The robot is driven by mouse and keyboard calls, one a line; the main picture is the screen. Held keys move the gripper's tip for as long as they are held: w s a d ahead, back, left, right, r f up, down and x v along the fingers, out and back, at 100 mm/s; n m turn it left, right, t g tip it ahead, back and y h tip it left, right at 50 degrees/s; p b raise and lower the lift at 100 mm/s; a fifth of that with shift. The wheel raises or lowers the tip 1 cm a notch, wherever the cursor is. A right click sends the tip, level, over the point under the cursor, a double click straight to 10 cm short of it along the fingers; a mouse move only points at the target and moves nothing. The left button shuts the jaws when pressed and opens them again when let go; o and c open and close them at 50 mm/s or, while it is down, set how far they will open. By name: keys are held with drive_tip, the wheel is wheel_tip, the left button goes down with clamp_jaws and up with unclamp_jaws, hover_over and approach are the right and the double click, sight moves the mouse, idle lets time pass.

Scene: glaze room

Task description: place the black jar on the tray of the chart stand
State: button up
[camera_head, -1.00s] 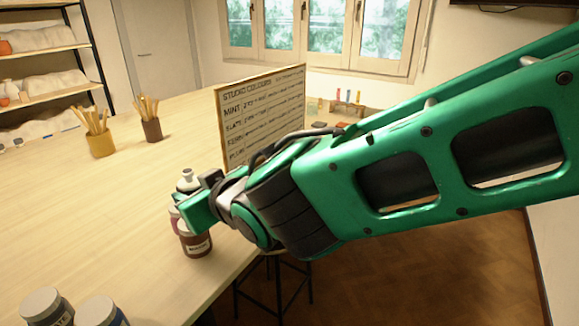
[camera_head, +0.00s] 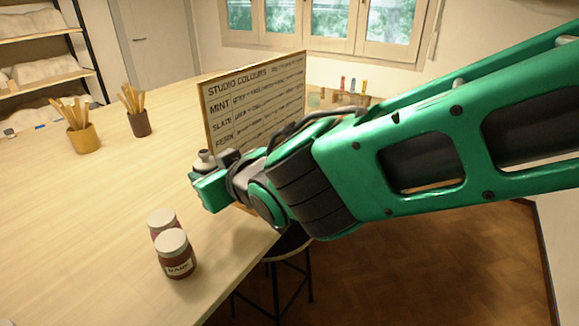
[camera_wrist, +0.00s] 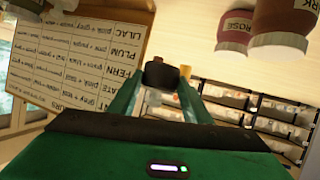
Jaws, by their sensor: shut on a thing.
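My gripper (camera_head: 203,188) is shut on the black jar, beside the lower left of the chart stand (camera_head: 255,98) and above the table. In the head view, only a pale, rounded top (camera_head: 204,158) shows behind the fingers, and the rest is hidden. The wrist view is turned over and shows a dark, rounded body (camera_wrist: 160,75) between the green fingertips, which I take as the jar. The stand's lettered board is upright. My gripper and wrist hide its tray in the head view. The wrist view shows the board (camera_wrist: 75,65) at the left.
Two dark red jars with pale lids stand close together at the table's near edge, the front one (camera_head: 175,256) and the rear one (camera_head: 162,222). A yellow brush pot (camera_head: 84,139) and a brown one (camera_head: 139,123) stand farther back. A stool (camera_head: 285,250) is beside the table. The table's left side is clear.

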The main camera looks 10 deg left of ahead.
drive_tip(key=w+d+f, duration=0.2)
drive_tip(key=w, duration=0.1)
drive_tip(key=w+d+f, duration=0.1)
drive_tip(key=w+f, duration=0.1)
drive_tip(key=w, duration=0.1)
drive_tip(key=w+d+f, duration=0.2)
drive_tip(key=w+f, duration=0.1)
drive_tip(key=w, duration=0.1)
drive_tip(key=shift+d, duration=0.35)
drive_tip(key=shift+f, duration=1.95)
drive_tip(key=shift+f, duration=0.1)
drive_tip(key=o, duration=1)
drive_tip(key=shift+s+d+r, duration=0.25)
drive_tip(key=shift+d, duration=0.05)
drive_tip(key=v, duration=1.1)
drive_tip(key=shift+d, duration=0.1)
